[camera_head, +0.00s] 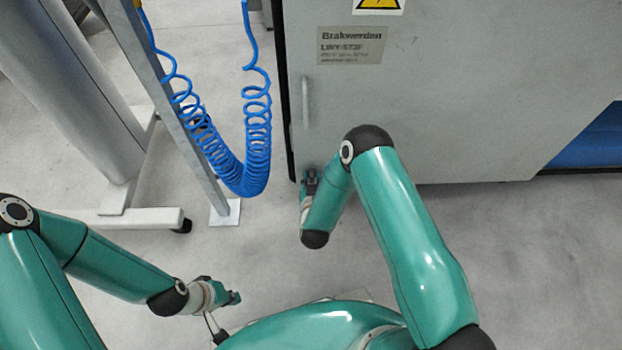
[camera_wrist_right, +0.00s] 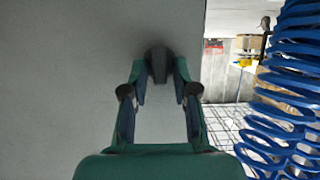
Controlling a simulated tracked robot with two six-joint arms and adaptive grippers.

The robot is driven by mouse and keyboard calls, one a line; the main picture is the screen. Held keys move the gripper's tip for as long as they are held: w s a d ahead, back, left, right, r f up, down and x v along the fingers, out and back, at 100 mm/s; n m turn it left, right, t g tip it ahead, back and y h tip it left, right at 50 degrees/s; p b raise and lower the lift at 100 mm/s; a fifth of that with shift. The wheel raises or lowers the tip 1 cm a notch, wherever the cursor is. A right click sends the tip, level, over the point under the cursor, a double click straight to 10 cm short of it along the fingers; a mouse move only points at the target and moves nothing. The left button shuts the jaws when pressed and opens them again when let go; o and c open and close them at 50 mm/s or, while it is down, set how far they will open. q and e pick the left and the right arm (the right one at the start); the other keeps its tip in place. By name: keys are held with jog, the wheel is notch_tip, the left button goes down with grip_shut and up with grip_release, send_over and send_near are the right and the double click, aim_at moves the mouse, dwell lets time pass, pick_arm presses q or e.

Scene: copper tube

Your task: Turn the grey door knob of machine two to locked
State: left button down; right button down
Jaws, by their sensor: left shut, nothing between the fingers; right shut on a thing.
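The grey machine door (camera_head: 430,100) fills the upper right of the head view, with a sign plate and a pale bar handle (camera_head: 305,102) near its left edge. My right gripper (camera_head: 311,178) is at the door's lower left corner. The knob's exact turn is hard to tell. My left gripper (camera_head: 232,297) is shut and empty, low over the floor at the lower left.
A coiled blue hose (camera_head: 255,150) hangs just left of the door, and also at the right of the wrist view (camera_wrist_right: 290,90). A metal post (camera_head: 165,100) and a wheeled stand (camera_head: 130,218) are further left. The floor before the door is clear.

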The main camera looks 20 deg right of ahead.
jog(key=shift+w+a, duration=0.1)
jog(key=shift+w, duration=0.1)
jog(key=n+h+b, duration=0.1)
jog(key=n, duration=0.1)
jog(key=n+h+b, duration=0.1)
jog(key=n, duration=0.1)
jog(key=a+n+h+b, duration=0.1)
jog(key=n+h, duration=0.1)
jog(key=shift+w+f+b, duration=0.15)
jog(key=shift+f+b, duration=0.15)
jog(key=shift+b, duration=0.05)
jog(key=n+h+b, duration=0.1)
jog(key=n+b, duration=0.1)
jog(key=n, duration=0.1)
jog(key=n+h+b, duration=0.1)
jog(key=shift+a+f+n+t+h+b, duration=0.1)
jog(key=shift+f+n+t+h+b, duration=0.2)
jog(key=shift+f+n+t+b, duration=0.1)
jog(key=shift+w+n+h+b, duration=0.1)
jog(key=shift+n+h+b, duration=0.3)
jog(key=shift+n+b, duration=0.45)
jog(key=shift+n+t, duration=0.3)
jog(key=shift+n, duration=0.05)
jog(key=shift+r, duration=0.1)
